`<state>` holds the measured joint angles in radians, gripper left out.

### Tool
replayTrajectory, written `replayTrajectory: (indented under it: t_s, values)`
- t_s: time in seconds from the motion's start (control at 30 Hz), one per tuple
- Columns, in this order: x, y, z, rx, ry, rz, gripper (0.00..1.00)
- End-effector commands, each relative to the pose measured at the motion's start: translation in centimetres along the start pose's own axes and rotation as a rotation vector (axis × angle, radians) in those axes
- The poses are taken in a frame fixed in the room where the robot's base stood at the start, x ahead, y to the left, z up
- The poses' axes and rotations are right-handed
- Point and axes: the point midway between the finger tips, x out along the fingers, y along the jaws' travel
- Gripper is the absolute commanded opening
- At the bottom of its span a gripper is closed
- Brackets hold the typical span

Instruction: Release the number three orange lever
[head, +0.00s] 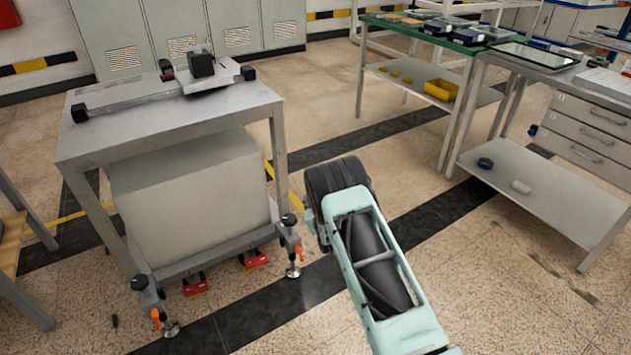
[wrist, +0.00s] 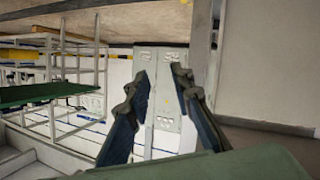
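Two orange levers show low on the feet of the grey metal stand in the head view. One orange lever (head: 157,317) is at the front left foot, and another orange lever (head: 297,250) is at the right foot. I see no readable numbers, so I cannot tell which is number three. My gripper (wrist: 161,78) shows in the wrist view with its two dark fingers apart and nothing between them. Behind the fingers are grey cabinets; no lever shows in that view. In the head view my arm is right of the stand, and its gripper is hidden.
The grey stand (head: 98,143) carries a flat device with a black block (head: 202,64) and has a large pale box (head: 190,195) beneath. Red pedals (head: 195,284) are near the floor. A green-topped table (head: 425,32) and a drawer bench (head: 590,115) stand right. Floor is free between.

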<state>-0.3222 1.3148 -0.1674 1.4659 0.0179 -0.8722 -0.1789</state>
Motion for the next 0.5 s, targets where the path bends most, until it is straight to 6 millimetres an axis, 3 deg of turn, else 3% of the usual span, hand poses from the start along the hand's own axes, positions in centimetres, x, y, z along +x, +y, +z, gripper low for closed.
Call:
replayTrajectory:
  t_s: [0.03, 0.2, 0.5]
  values:
    - [-0.1, 0.7, -1.3, -0.003, 0.003, 0.005, 0.21]
    - [-0.3, 2.2, -3.7, -0.009, 0.005, 0.018, 0.21]
    - [-0.5, 3.3, -5.5, -0.013, 0.005, 0.028, 0.21]
